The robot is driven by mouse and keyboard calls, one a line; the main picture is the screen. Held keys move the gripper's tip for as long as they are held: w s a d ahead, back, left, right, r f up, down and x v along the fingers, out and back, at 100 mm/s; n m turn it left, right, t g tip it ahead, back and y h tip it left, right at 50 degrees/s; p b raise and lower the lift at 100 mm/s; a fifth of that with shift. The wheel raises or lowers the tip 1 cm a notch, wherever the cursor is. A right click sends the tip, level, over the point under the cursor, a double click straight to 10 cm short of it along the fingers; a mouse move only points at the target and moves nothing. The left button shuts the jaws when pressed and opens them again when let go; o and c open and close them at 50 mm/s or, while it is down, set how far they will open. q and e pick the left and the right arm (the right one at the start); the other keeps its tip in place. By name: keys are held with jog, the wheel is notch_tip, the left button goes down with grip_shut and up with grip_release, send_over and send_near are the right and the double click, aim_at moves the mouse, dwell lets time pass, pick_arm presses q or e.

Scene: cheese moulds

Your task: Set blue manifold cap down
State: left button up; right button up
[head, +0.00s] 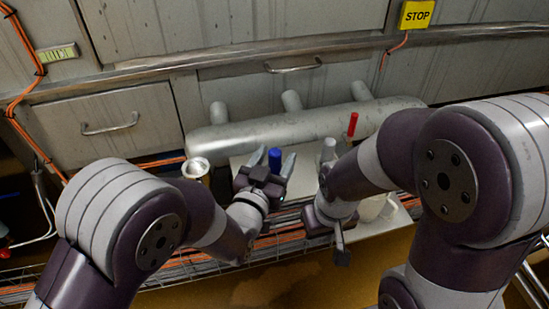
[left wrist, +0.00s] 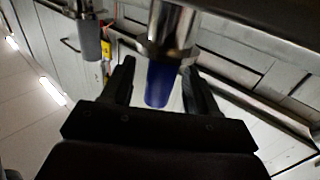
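The blue manifold cap (head: 275,158) stands in front of the large grey manifold pipe (head: 300,128). It also shows in the left wrist view (left wrist: 162,84), at the end of a shiny metal stub (left wrist: 171,34). My left gripper (head: 272,166) has its two fingers spread on either side of the cap. In the left wrist view, a gap shows between the cap and the left finger; the right finger is close to it, and contact there is unclear. My right gripper (head: 328,228) hangs lower right of the cap, its fingers mostly hidden.
A grey cap (head: 328,149) and a red-topped part (head: 352,124) stand right of the blue cap. A brass-sided cup (head: 197,168) is left of my left gripper. White items (head: 372,207) lie beside my right forearm. Drawers and a rail are behind.

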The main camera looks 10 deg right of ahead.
pick_arm(q)
jog(key=shift+r, duration=0.15)
jog(key=shift+s+a+r+p, duration=0.15)
jog(key=shift+s+p, duration=0.1)
jog(key=shift+p, duration=0.05)
jog(key=p+v, duration=0.2)
jog(key=v, duration=0.9)
jog(key=shift+s+a+p, duration=0.2)
jog(key=shift+p, duration=0.1)
